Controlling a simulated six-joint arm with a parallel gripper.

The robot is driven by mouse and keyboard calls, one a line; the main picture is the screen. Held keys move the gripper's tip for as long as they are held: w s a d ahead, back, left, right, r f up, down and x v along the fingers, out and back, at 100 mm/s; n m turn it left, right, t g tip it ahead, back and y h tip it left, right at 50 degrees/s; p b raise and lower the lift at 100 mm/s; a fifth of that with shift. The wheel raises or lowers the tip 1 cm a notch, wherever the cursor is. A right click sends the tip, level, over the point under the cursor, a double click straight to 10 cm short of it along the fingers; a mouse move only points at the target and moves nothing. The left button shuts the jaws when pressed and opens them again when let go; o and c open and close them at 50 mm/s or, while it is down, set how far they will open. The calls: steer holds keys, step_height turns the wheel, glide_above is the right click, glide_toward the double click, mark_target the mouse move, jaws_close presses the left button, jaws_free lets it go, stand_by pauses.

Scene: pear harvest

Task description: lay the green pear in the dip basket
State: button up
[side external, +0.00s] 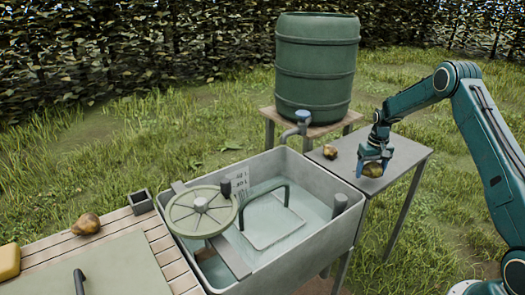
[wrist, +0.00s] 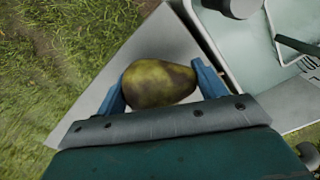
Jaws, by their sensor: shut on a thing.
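The green pear (wrist: 158,84) lies between the two blue fingers of my gripper (wrist: 163,90) in the wrist view. The fingers are shut on it, one at each end. In the side view my gripper (side external: 374,160) and the pear (side external: 372,170) are over the small grey side table (side external: 410,155); I cannot tell if the pear touches the table. The dip basket (side external: 272,222), a pale flat shape with a dark arched handle, sits in the water of the grey sink (side external: 262,168), left of my gripper.
A brownish pear (side external: 330,151) lies on the side table's left part. A round wheel (side external: 200,210) sits over the sink's left side. A tap (side external: 300,120) from the green barrel (side external: 316,65) overhangs the back rim. Another pear (side external: 86,223) lies on the slatted bench.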

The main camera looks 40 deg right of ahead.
step_height(320, 180, up, 18)
stand_by(0.5)
stand_by(0.5)
step_height(320, 180, up, 5)
glide_above(373, 163)
steer(key=w+a+n, duration=0.5)
steer(key=w+a, duration=0.1)
steer(key=a, duration=0.4)
steer(key=w+a+n, duration=0.5)
steer(key=w+a, duration=0.2)
steer(key=a, duration=0.2)
step_height(373, 163, down, 33)
steer(key=a+f, duration=0.5)
steer(key=a, duration=0.5)
steer(key=shift+a+f+n, duration=0.15)
steer(key=shift+a+n, duration=0.1)
steer(key=shift+n, duration=0.05)
